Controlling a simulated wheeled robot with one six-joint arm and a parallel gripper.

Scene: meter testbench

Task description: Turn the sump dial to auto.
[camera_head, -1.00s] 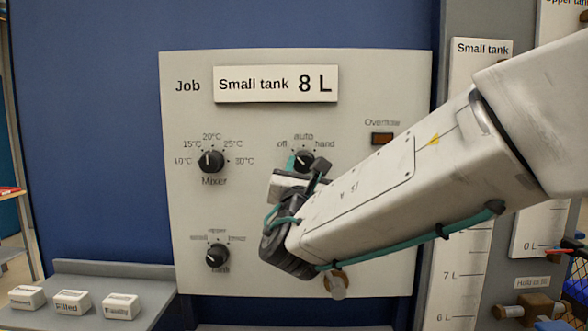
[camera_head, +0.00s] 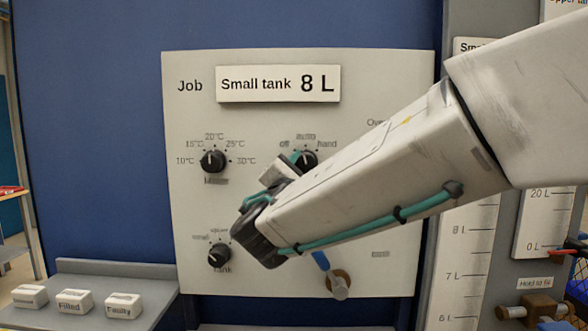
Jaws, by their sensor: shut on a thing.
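The sump dial (camera_head: 308,160) is a round black knob on the pale panel, with off, auto and hand printed around its upper side. Its lower part and any name below it are hidden by my arm. The other finger is mostly hidden. The exact direction of the dial's pointer is too small and covered to read.
The Mixer dial (camera_head: 213,161) is left of my gripper and the Tank dial (camera_head: 219,255) is below left. A valve with a blue handle (camera_head: 320,261) is under my arm. Labelled blocks (camera_head: 75,303) stand on a grey shelf at lower left.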

